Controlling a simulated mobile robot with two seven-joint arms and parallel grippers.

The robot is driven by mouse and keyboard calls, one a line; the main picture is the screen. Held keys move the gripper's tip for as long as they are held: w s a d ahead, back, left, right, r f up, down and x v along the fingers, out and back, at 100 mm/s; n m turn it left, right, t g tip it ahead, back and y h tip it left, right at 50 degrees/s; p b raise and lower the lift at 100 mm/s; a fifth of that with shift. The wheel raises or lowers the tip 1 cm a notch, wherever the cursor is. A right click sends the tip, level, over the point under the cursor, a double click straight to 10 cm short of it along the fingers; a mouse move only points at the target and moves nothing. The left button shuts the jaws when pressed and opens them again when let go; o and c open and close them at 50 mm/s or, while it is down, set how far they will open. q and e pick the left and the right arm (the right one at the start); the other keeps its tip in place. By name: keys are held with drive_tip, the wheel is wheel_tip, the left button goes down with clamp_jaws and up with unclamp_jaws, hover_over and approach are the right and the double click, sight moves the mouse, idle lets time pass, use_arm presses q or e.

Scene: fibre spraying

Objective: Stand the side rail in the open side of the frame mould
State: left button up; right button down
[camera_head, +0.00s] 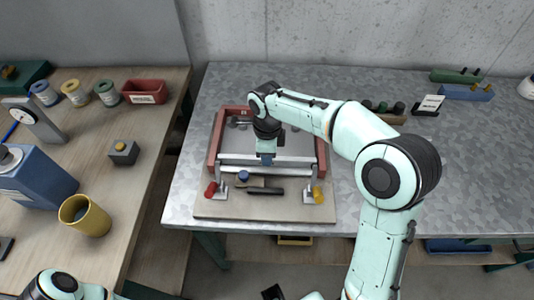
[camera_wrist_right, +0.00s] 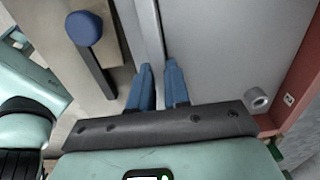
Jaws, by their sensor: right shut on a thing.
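The frame mould (camera_head: 213,152) sits on a board on the metal table, with red walls at the left, back and right. The pale grey side rail (camera_head: 235,159) lies across its front side, between the two side walls. My right gripper (camera_head: 266,159) is shut on the rail near its middle, reaching down from above. In the right wrist view, the blue fingertips (camera_wrist_right: 158,75) straddle the rail (camera_wrist_right: 150,35). Whether the rail's lower edge touches the board cannot be told. My left gripper is out of view; only part of my left arm shows at the bottom left.
A red-handled clamp (camera_head: 211,190) and a yellow-handled clamp (camera_head: 317,195) stand in front of the mould.

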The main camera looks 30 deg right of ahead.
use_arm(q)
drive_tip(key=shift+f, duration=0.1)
use_arm(e)
drive_tip(key=shift+f, duration=0.15)
drive_tip(key=c, duration=1)
unclamp_jaws()
use_arm(q)
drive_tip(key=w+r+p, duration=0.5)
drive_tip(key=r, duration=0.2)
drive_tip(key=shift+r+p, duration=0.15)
drive_tip(key=shift+p, duration=0.15)
use_arm(e)
wheel_tip(320, 180, up, 26)
drive_tip(key=shift+w+r, duration=0.1)
